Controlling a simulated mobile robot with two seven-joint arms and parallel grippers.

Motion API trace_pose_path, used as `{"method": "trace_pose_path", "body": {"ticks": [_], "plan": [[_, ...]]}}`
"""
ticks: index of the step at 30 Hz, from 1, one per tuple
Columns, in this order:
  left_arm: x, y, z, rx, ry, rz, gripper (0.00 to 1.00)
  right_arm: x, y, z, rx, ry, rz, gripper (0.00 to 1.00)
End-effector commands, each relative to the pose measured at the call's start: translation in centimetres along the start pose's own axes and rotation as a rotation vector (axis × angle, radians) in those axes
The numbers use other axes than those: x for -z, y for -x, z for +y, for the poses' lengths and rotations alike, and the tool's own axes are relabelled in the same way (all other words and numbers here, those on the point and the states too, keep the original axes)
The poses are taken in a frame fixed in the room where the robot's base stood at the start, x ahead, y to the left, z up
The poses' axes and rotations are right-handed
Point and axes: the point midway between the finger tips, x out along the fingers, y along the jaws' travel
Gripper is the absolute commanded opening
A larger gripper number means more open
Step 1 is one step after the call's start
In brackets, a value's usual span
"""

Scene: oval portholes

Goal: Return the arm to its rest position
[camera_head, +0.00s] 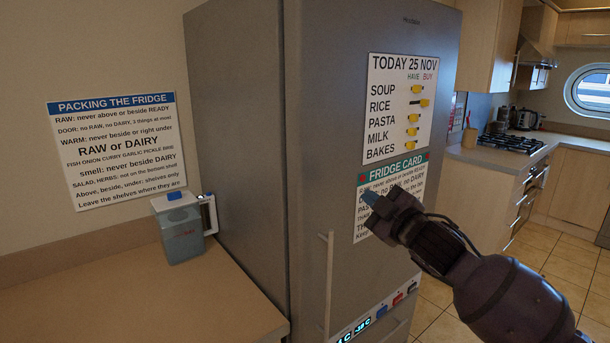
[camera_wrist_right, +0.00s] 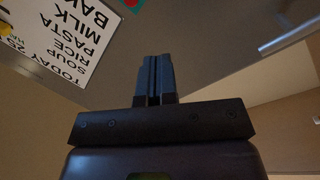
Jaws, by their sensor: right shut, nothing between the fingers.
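My right gripper (camera_head: 371,199) reaches in from the lower right in the head view. Its tip is in front of the fridge card (camera_head: 378,178) and covers part of its text. In the right wrist view its two fingers (camera_wrist_right: 153,80) are together with nothing between them. My left gripper is not in view. The tall grey fridge (camera_head: 245,130) stands in the middle, its doors closed as far as they show. A long vertical handle (camera_head: 329,280) is to the left of and below the gripper tip.
A counter (camera_head: 130,290) at the left bears a grey-blue jug (camera_head: 182,238) against the fridge side. A list board (camera_head: 400,105) with yellow sliders hangs on the fridge; it also shows in the right wrist view (camera_wrist_right: 60,40). The tiled floor (camera_head: 435,290) is clear at the right. A hob (camera_head: 510,143) stands behind.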

Motion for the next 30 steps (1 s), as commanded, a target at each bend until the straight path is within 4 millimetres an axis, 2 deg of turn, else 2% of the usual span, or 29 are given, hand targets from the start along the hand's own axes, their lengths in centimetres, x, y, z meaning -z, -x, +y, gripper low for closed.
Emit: {"method": "trace_pose_path", "body": {"ticks": [1, 3, 11, 17, 23, 30], "plan": [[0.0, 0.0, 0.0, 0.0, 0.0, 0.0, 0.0, -1.3, 1.0, -1.6, 0.004, -0.055, -0.009, 0.0], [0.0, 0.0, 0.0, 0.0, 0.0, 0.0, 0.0, -2.8, 2.3, -3.3, 0.002, -0.119, -0.023, 0.0], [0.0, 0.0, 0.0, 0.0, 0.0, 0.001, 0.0, -8.8, 8.2, -9.2, -0.028, -0.341, -0.115, 0.0], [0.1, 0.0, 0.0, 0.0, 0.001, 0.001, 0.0, -13.6, 14.1, -13.6, -0.068, -0.486, -0.231, 0.0], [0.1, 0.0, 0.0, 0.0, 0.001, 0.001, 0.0, -17.9, 21.2, -18.4, -0.109, -0.612, -0.386, 0.0], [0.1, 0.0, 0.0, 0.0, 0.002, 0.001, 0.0, -21.8, 31.2, -24.5, -0.149, -0.742, -0.606, 0.0]]}}
